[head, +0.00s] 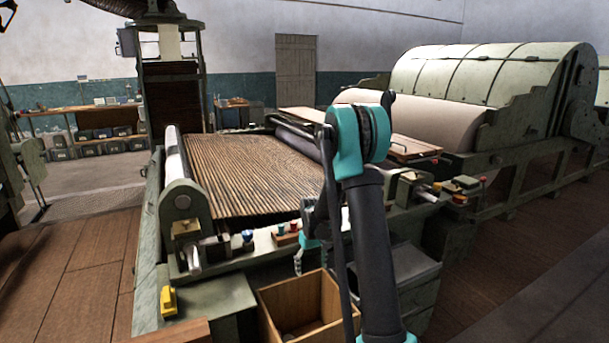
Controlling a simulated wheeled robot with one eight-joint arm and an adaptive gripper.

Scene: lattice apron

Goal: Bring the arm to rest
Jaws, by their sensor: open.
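My arm rises from the bottom of the head view to a teal elbow joint (362,137) and folds back down on its left side. My gripper (299,262) hangs just left of the dark upright arm link, above the back edge of an open wooden box. It is open, and nothing shows between its fingers. It is small here, and part of it and of the wrist is hidden behind the arm link.
A green machine with a slatted brown apron (250,175) stands close behind the arm. The open wooden box (283,312) is below the gripper. A yellow block (168,302) is at lower left. A large drum machine (490,80) stands at back right. Wooden floor is clear at left.

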